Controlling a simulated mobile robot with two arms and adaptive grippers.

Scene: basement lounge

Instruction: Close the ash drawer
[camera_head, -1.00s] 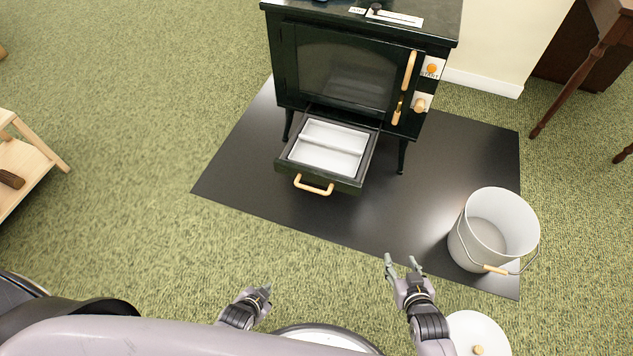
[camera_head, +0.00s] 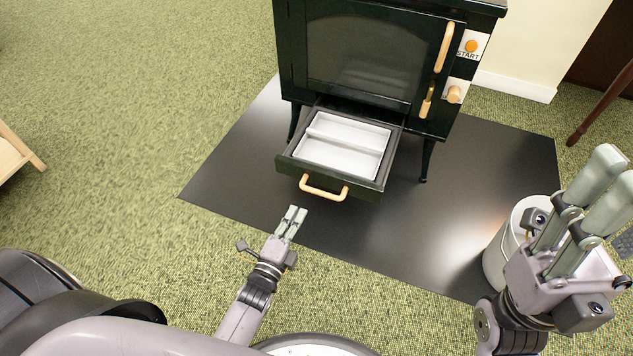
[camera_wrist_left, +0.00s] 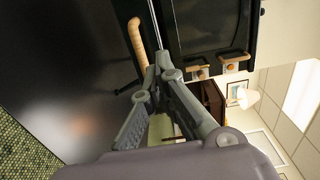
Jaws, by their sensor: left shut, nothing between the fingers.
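The ash drawer (camera_head: 285,168) is pulled out from under the dark green stove (camera_head: 375,60). It holds a white two-part pan, which looks empty, and has a tan handle (camera_head: 323,190) on its front. My left gripper (camera_head: 292,218) is shut and empty, just in front of the drawer and left of the handle in the head view, apart from it. In the left wrist view the shut fingertips (camera_wrist_left: 160,58) show close to the tan handle (camera_wrist_left: 137,40). My right gripper (camera_head: 612,172) is raised at the right, its fingers apart and nothing seen between them.
A black floor mat (camera_head: 240,150) lies under the stove. A white bucket (camera_head: 497,258) stands on its right part, partly hidden by my right gripper. A wooden table leg (camera_head: 600,105) is at the right and a wooden stand (camera_head: 15,155) at the left. Green carpet is clear at left.

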